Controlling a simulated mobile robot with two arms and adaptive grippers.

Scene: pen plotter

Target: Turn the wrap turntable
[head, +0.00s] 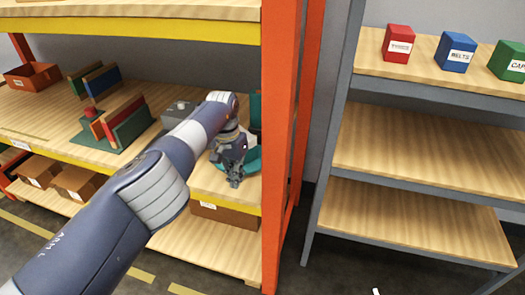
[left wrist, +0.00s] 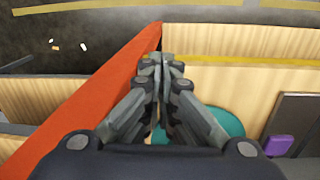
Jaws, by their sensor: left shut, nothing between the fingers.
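A teal round turntable (head: 253,163) sits on the middle wooden shelf beside the orange upright, mostly hidden behind my left gripper and arm. Part of its disc shows in the left wrist view (left wrist: 228,121), just right of the fingers. My left gripper (head: 235,182) points down at the front of the turntable, with its fingers together and nothing between them. In the left wrist view the closed fingertips (left wrist: 165,62) lie over the shelf's front edge region. I cannot tell whether they touch the turntable. My right gripper is not in view.
The orange upright (head: 285,130) stands close to the right of my left gripper. Books in bookends (head: 118,125), a grey box (head: 180,110) and an orange bin (head: 32,76) share the shelf. A purple object (left wrist: 279,145) lies right of the turntable in the wrist view. Labelled boxes (head: 455,52) stand on the right rack.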

